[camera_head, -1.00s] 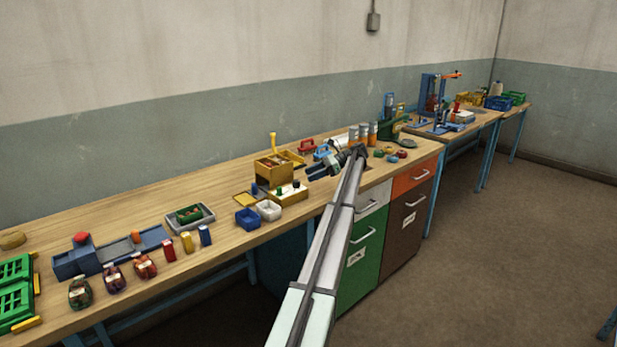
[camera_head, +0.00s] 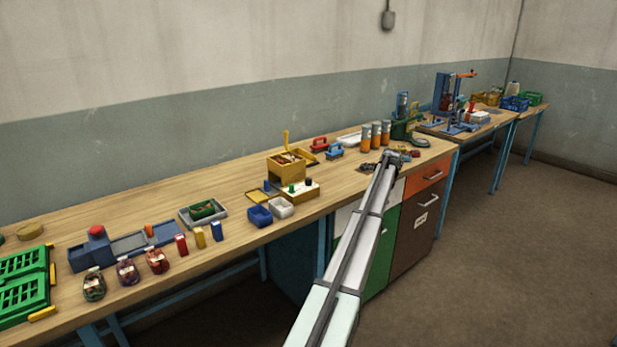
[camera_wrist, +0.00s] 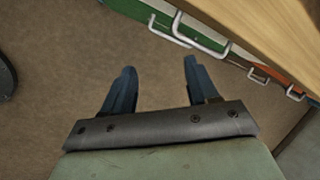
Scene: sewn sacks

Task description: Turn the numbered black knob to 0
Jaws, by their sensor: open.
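A small box with a pale top (camera_head: 299,192) stands near the front edge of the bench, left of my arm in the head view. A black knob (camera_head: 308,181) and a green knob (camera_head: 291,188) sit on its top. No numbers or pointer can be read at this size. My gripper (camera_wrist: 160,65) is open and empty in the wrist view, over the brown floor beside the drawer fronts. In the head view my arm's end is right of the knob box and well apart from it; the fingers are not clear there. The knob is not in the wrist view.
Blue and white bins (camera_head: 260,215) stand in front of the knob box, and a yellow wooden box (camera_head: 287,167) behind it. Orange-grey canisters (camera_head: 376,135) stand beyond my arm. Drawer handles (camera_wrist: 202,48) jut out near my fingers.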

